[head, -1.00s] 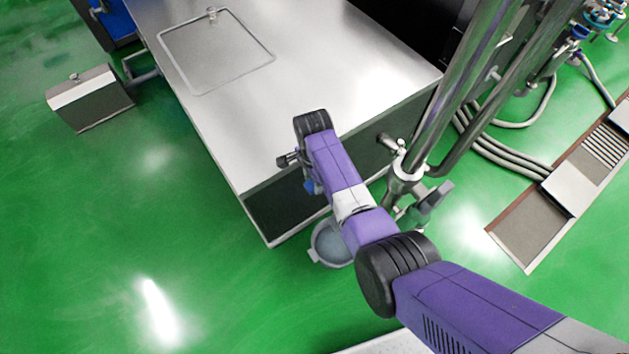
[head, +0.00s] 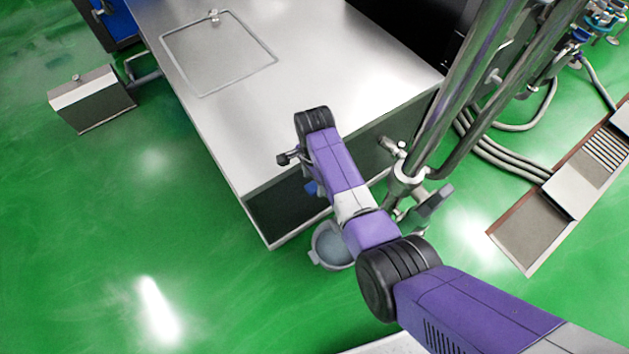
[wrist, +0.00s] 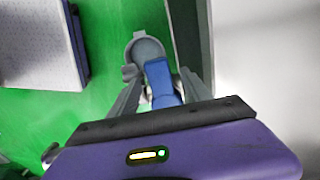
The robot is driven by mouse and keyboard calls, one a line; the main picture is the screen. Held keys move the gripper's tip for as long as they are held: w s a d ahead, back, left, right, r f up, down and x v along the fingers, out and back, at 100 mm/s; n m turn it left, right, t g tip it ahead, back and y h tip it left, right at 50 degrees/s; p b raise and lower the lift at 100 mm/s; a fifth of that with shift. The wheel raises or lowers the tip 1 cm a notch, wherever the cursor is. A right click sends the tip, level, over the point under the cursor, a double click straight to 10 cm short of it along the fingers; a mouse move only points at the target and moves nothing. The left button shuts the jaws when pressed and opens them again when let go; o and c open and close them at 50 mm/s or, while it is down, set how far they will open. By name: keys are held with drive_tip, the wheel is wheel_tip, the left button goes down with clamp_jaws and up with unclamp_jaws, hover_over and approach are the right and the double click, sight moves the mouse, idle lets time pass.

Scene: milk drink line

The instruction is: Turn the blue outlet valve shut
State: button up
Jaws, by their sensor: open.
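The blue outlet valve handle (wrist: 160,82) shows in the wrist view as an upright blue lever between the two grey fingers of my gripper (wrist: 160,74). The fingers stand apart, one on each side of it. Whether either finger touches it I cannot tell. The lower end of the handle is hidden by the gripper body. In the head view a small piece of the blue handle (head: 311,188) shows beside my purple arm, below the steel cabinet's top edge. My fingers are mostly hidden there behind the arm.
A grey bucket (head: 330,247) stands on the green floor below the valve; it also shows in the wrist view (wrist: 147,52). The steel cabinet (head: 250,110) is close beside my gripper. Vertical steel pipes (head: 462,90) rise on the right.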

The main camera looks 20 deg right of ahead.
sight(314, 185)
wheel_tip(314, 185, up, 6)
idle(0.4)
idle(0.4)
